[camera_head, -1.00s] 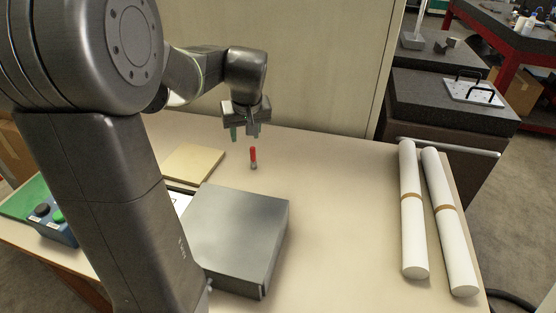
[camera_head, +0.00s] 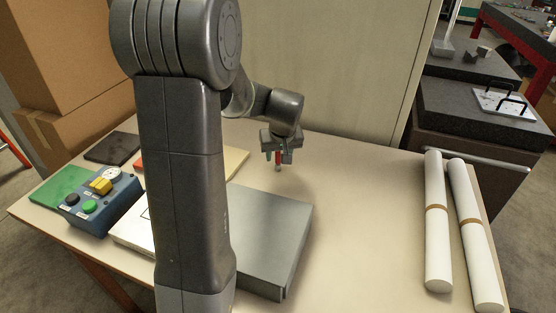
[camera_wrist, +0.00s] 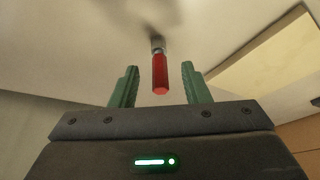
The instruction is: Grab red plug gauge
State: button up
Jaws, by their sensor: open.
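The red plug gauge (camera_head: 278,160) stands upright on the table, with a red handle and a grey metal lower end. In the wrist view the plug gauge (camera_wrist: 160,75) shows between and just beyond the two green fingers, with a gap on both sides. My gripper (camera_head: 279,157) is open around or very near the gauge, pointing down. In the wrist view my gripper (camera_wrist: 160,85) has its fingers spread and empty. In the head view the gripper partly hides the gauge.
A grey metal block (camera_head: 272,240) lies in front of the gauge. A blue control box (camera_head: 97,205) with buttons stands at the left. White rolls (camera_head: 437,220) lie at the right. A tan plate (camera_head: 236,161) is left of the gauge.

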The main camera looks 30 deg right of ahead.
aim_at(279, 154)
jog(key=shift+x, duration=1.9)
jog(key=shift+c, duration=0.4)
grip_shut()
jog(key=shift+r, duration=0.15)
